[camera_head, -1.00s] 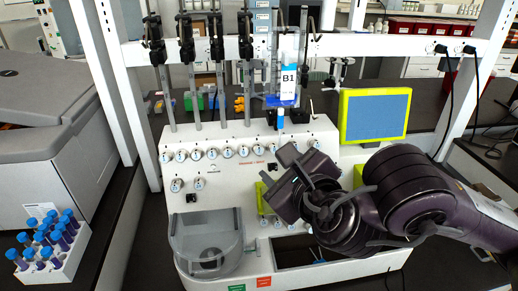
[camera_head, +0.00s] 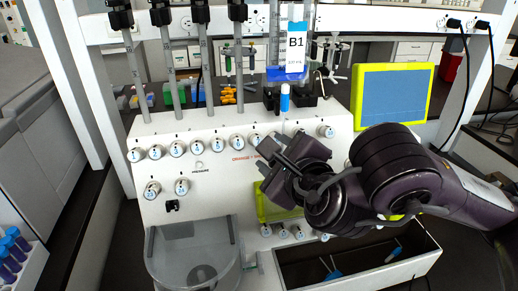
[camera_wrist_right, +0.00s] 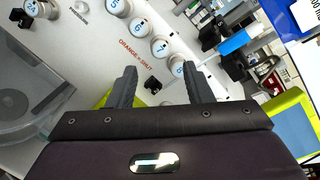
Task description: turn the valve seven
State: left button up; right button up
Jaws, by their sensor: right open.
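The machine's white front panel (camera_head: 215,185) carries a row of numbered round valve knobs. Valve seven (camera_wrist_right: 160,48) shows its "7" in the right wrist view, just beyond my fingers. In the head view the valve seven knob (camera_head: 256,138) sits just left of my gripper. Valve six (camera_wrist_right: 138,28) and valve eight (camera_wrist_right: 180,68) flank it; valve eight is close to my right-hand finger. My right gripper (camera_wrist_right: 162,80) is open and empty, its fingers apart before the panel and pointing toward the row. It also shows in the head view (camera_head: 272,152), hiding part of the row. My left gripper is not in view.
A clear basin (camera_head: 195,255) juts from the panel's lower left. A yellow-framed screen (camera_head: 392,95) stands at the right. The blue-based B1 column (camera_head: 289,73) rises behind the row, with vertical tubes beside it. A dark open tray (camera_head: 365,262) lies below my arm.

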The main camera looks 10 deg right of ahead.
aim_at(259, 142)
jog(key=w+b, duration=0.1)
jog(key=w+f+b, duration=0.1)
jog(key=b, duration=0.1)
jog(key=shift+w+a+f, duration=0.2)
jog(key=shift+f, duration=0.05)
jog(key=shift+r+b+x, duration=0.2)
jog(key=shift+b+x, duration=0.25)
jog(key=shift+x, duration=0.5)
jog(key=shift+r+b+x, duration=0.2)
jog(key=shift+b+x, duration=0.25)
jog(key=shift+x, duration=0.55)
jog(key=shift+w, duration=0.1)
jog(key=shift+c, duration=0.4)
jog(key=c, duration=0.9)
